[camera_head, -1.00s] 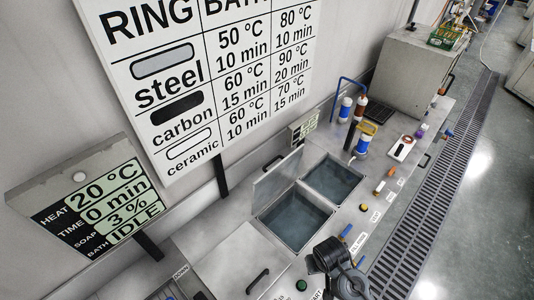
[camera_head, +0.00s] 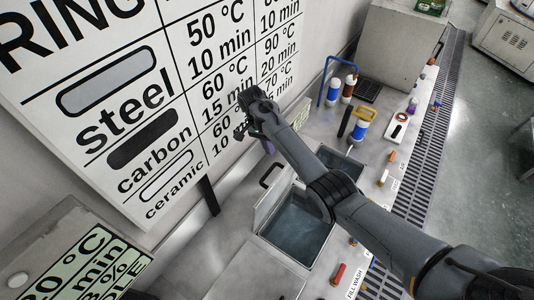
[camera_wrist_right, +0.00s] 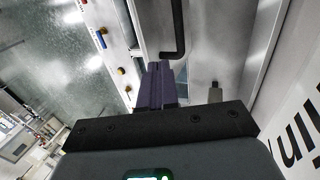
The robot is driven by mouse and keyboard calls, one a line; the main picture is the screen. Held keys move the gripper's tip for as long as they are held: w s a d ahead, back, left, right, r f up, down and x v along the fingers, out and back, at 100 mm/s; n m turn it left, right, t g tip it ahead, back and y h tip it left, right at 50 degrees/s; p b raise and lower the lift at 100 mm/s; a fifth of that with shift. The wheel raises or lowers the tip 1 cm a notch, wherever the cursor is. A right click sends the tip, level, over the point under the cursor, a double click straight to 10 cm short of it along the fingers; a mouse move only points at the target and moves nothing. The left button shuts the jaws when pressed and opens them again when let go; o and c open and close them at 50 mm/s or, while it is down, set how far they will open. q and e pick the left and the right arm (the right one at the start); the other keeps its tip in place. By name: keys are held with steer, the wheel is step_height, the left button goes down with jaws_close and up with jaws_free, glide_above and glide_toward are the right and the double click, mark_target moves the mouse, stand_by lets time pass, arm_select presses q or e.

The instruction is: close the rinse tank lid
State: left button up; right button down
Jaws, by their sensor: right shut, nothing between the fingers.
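A steel tank lid (camera_head: 272,203) stands open, raised on the wall side of a tank with water (camera_head: 297,228). Its black bar handle (camera_head: 269,174) sticks out towards the wall; a dark bent handle (camera_wrist_right: 178,38) shows just beyond my fingertips in the right wrist view. My right gripper (camera_head: 267,147) is on the wall side, close to the lid handle and apart from it in the picture. Its purple fingers (camera_wrist_right: 161,68) are shut and empty. My right arm crosses over the tanks and partly hides a second water tank (camera_head: 340,160). My left gripper is out of view.
A large bath sign (camera_head: 150,110) hangs on the wall behind my gripper. A flat steel cover (camera_head: 262,270) lies at the near side. Knobs line the counter's right edge, beside a floor grate (camera_head: 425,155).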

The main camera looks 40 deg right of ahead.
steer(key=p, duration=0.2)
glide_above(276, 164)
steer(key=s+a, duration=0.3)
step_height(276, 164, down, 8)
steer(key=shift+d+f, duration=0.3)
steer(key=shift+f, duration=0.25)
steer(key=shift+w, duration=0.1)
